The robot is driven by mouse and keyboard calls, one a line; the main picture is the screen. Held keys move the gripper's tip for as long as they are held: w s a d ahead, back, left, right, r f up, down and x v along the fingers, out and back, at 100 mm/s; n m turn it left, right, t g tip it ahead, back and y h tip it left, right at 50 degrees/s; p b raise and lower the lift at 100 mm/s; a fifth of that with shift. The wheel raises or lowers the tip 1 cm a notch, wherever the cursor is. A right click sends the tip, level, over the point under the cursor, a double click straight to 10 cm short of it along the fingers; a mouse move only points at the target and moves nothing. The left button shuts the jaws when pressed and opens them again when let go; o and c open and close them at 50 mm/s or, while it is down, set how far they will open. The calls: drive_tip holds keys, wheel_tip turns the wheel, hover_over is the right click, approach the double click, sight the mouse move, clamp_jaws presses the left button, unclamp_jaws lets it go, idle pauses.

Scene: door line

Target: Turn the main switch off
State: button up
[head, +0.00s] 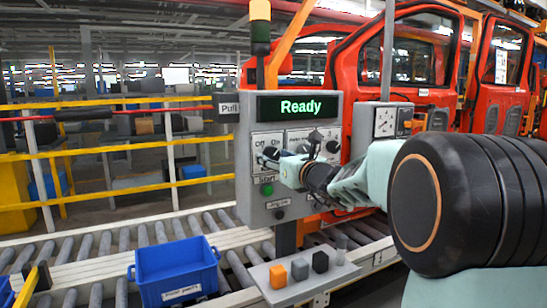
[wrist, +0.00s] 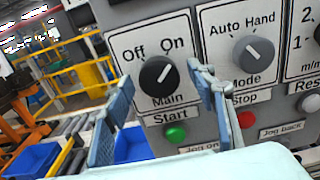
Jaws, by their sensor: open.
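The main switch (wrist: 157,77) is a black round knob on a white plate marked Off, On and Main. Its white pointer line aims up and right, toward On. My gripper (wrist: 163,84) is open, with one blue-grey finger on each side of the knob in the wrist view. I cannot tell whether either finger touches it. The panel's display (head: 299,106) reads Ready in green.
The mode knob (wrist: 253,54) is close right of my right finger. The green start button (wrist: 176,133) and red stop button (wrist: 246,119) are below.

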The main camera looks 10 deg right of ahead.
drive_tip(key=c, duration=1.2)
drive_tip(key=shift+o, duration=0.2)
